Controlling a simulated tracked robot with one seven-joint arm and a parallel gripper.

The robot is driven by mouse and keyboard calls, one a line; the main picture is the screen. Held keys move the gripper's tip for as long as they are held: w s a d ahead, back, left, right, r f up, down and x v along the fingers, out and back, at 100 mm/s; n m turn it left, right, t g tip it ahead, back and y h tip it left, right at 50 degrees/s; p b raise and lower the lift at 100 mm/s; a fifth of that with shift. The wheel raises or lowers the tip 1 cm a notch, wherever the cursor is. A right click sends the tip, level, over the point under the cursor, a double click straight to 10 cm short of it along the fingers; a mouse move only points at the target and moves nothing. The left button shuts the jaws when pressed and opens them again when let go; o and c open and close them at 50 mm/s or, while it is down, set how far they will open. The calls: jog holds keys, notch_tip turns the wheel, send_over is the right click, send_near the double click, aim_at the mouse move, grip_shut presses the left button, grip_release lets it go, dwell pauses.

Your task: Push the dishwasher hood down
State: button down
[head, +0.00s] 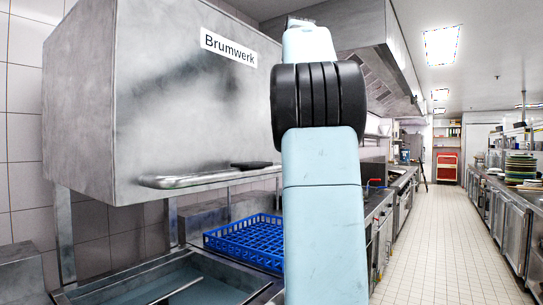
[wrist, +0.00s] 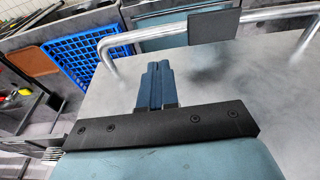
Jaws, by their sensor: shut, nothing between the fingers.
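The dishwasher hood (head: 170,90) is a large steel box labelled Brumwerk, at the left in the head view. It is raised, with an open gap between its lower edge and the wash basin (head: 110,283). A tubular handle (head: 200,178) runs along its lower front, with a black pad (head: 251,165) on it. In the wrist view the handle (wrist: 118,42) and pad (wrist: 213,27) lie beyond my fingertips, over the hood's grey front (wrist: 240,75). My gripper (wrist: 157,70) is shut and empty, and appears apart from the handle. The head view does not show my gripper.
A blue dish rack (head: 245,238) stands right of the basin, under the handle's right end. A counter (head: 380,210) continues behind my arm. A tiled aisle (head: 440,240) is clear at the right, beside a counter with stacked plates (head: 520,168).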

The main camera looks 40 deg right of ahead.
dwell(0.4)
jog(key=w+f, duration=0.1)
jog(key=f, duration=0.8)
jog(key=w+a+f, duration=0.1)
jog(key=f, duration=0.3)
jog(key=shift+w+f, duration=0.3)
jog(key=shift+f, duration=0.05)
jog(key=shift+d+f, duration=0.1)
